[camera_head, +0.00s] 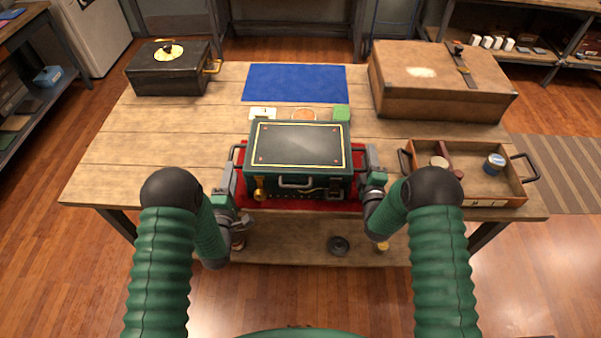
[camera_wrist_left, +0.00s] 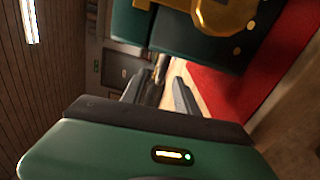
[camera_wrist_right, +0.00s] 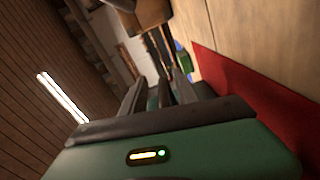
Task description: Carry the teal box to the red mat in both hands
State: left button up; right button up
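The teal box (camera_head: 297,182) has a dark lid panel with gold trim and a front handle. It sits over the red mat (camera_head: 330,205), whose edges show around it; any small gap beneath is hard to judge. My left gripper (camera_head: 236,172) is at the box's left side handle, and my right gripper (camera_head: 366,172) is at the right side handle (camera_head: 371,157). In the left wrist view the fingers (camera_wrist_left: 158,92) stand apart, with a grey bar between them. In the right wrist view the fingers (camera_wrist_right: 158,92) also stand apart. Contact with the handles is unclear.
A blue mat (camera_head: 294,82) lies empty behind the box. A black case (camera_head: 165,75) stands back left, and a large brown case (camera_head: 435,85) back right. An open wooden tray (camera_head: 490,203) with small items is at the right. The table (camera_head: 120,160) is clear at the left.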

pick_arm(q)
jog(key=s, duration=0.5)
jog(key=shift+d, duration=0.3)
pick_arm(e)
jog(key=shift+d, duration=0.3)
pick_arm(q)
jog(key=shift+s, duration=0.1)
pick_arm(e)
jog(key=shift+s+f, duration=0.1)
pick_arm(q)
jog(key=shift+a, duration=0.1)
pick_arm(e)
jog(key=s, duration=1)
jog(key=shift+s+a, duration=0.3)
jog(key=shift+a, duration=0.05)
pick_arm(q)
jog(key=shift+f, duration=0.1)
pick_arm(e)
jog(key=shift+s, duration=0.6)
jog(key=shift+d, duration=0.1)
